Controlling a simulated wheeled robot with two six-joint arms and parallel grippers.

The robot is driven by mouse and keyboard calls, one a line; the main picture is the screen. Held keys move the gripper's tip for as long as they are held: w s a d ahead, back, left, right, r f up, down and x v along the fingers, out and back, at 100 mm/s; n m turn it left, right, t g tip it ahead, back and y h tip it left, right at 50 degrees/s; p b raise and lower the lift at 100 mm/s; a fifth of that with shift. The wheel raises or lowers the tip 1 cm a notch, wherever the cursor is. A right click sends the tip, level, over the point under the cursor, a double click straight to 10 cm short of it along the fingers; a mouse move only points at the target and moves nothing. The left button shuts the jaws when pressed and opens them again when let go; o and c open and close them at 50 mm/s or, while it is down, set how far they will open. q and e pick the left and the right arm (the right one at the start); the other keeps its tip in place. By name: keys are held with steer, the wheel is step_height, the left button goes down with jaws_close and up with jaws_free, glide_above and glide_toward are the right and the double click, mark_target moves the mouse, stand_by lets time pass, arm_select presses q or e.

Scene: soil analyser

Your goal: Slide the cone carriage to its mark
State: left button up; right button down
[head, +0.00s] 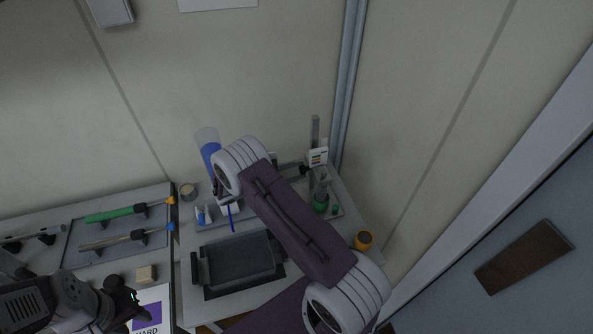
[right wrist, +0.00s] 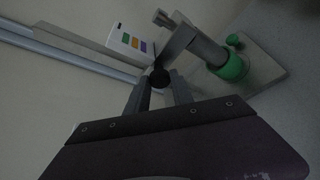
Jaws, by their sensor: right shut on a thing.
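The cone carriage (right wrist: 177,42) is a grey metal arm on an upright post (head: 315,130), with a black knob (right wrist: 160,77). In the right wrist view my right gripper (right wrist: 160,84) is shut on this knob, one finger on each side. In the head view my right arm hides most of that gripper. A white card with green, orange and violet patches (right wrist: 131,43) sits beside the carriage; I cannot tell which patch the carriage lines up with. A green-ringed cup (right wrist: 233,67) stands below. My left gripper (head: 130,297) is at the lower left, away from the stand; its jaws are unclear.
A dark tray (head: 238,262) lies at the table's front. A blue-filled cylinder (head: 209,147) and a small jar (head: 188,191) stand at the back. An orange cup (head: 363,240) is near the right edge, by the wall.

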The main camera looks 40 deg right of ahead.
steer(key=c, duration=1.1)
jaws_free()
steer(key=shift+r, duration=0.1)
steer(key=shift+r, duration=0.1)
